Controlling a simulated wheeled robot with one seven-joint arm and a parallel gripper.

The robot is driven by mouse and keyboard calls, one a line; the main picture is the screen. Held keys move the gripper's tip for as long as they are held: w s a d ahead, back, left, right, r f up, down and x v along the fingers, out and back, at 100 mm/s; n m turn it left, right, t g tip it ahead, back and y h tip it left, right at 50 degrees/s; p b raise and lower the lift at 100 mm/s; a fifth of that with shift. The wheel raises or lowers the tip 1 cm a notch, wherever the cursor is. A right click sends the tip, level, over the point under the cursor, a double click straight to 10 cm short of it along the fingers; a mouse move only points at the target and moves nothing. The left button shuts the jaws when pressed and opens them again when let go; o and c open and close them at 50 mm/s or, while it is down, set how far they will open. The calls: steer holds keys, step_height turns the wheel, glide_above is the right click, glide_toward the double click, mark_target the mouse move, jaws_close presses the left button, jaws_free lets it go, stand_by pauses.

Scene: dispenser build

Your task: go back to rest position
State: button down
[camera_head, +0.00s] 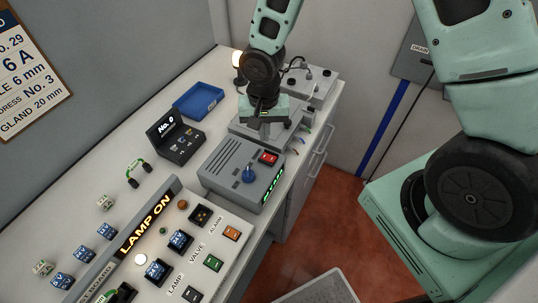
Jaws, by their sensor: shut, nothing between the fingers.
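My gripper (264,117) is at the upper middle of the head view, at the end of my pale green arm. It points down over a grey box on the bench (115,162), just behind the grey dispenser unit (225,165) with a blue knob and a red switch. Its fingers are small here and partly hidden by the gripper body, and nothing shows held. I cannot tell whether the fingertips touch the grey box.
A board with a lit "LAMP ON" sign (146,220) and several switches is at the front. Red floor (300,250) lies to the right.

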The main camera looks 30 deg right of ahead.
steer(key=s+a+r+n+b, duration=0.3)
steer(key=s+n+b, duration=0.3)
steer(key=s, duration=0.4)
steer(key=s+a+r+n+b, duration=0.3)
steer(key=s+n+b, duration=0.3)
steer(key=s, duration=0.4)
steer(key=shift+a+r+n+y, duration=0.15)
steer(key=shift+r+n+y, duration=0.15)
steer(key=shift+r, duration=0.05)
stand_by(1.4)
